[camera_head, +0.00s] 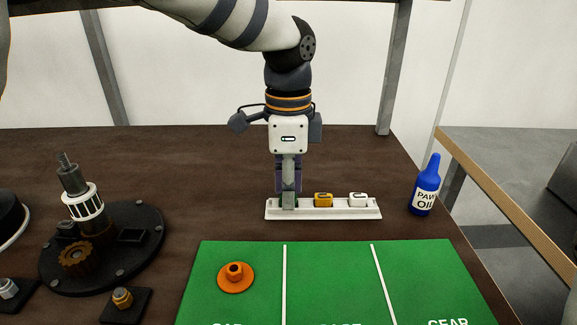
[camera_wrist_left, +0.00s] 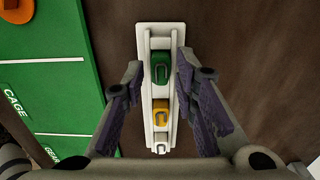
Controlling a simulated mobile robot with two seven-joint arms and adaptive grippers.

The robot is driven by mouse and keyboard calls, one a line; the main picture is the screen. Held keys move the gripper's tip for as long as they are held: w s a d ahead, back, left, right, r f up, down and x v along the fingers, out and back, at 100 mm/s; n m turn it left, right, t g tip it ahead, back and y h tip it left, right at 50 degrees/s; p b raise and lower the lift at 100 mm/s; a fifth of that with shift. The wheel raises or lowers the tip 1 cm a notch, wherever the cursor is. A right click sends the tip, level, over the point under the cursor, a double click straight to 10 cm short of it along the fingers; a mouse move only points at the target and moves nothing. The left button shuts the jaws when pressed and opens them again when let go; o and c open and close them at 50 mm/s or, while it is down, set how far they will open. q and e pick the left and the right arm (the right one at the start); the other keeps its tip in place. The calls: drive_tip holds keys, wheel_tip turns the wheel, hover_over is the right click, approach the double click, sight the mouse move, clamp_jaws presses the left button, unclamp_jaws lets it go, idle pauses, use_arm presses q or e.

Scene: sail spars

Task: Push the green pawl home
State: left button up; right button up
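The green pawl (camera_wrist_left: 161,68) sits in a white tray (camera_wrist_left: 145,125), beyond the yellow pawl (camera_wrist_left: 161,112) in the left wrist view. In the head view the green pawl is mostly hidden behind my left gripper (camera_head: 289,200), which points straight down at the left end of the white tray (camera_head: 330,214). In the left wrist view the fingers of my left gripper (camera_wrist_left: 160,68) stand apart on either side of the tray and the green pawl, with nothing held. Whether the fingertips touch the tray is unclear. My right gripper is not in view.
Also in the tray are the yellow pawl and a white pawl (camera_head: 358,199). A blue oil bottle (camera_head: 425,187) stands right of it. A green mat (camera_head: 330,270) with an orange flanged part (camera_head: 235,275) lies in front. A dark winch base (camera_head: 140,230) with a shaft and rusty gear stands left.

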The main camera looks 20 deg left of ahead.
use_arm(q)
drive_tip(key=shift+f, duration=0.35)
clamp_jaws()
drive_tip(key=shift+r, duration=2)
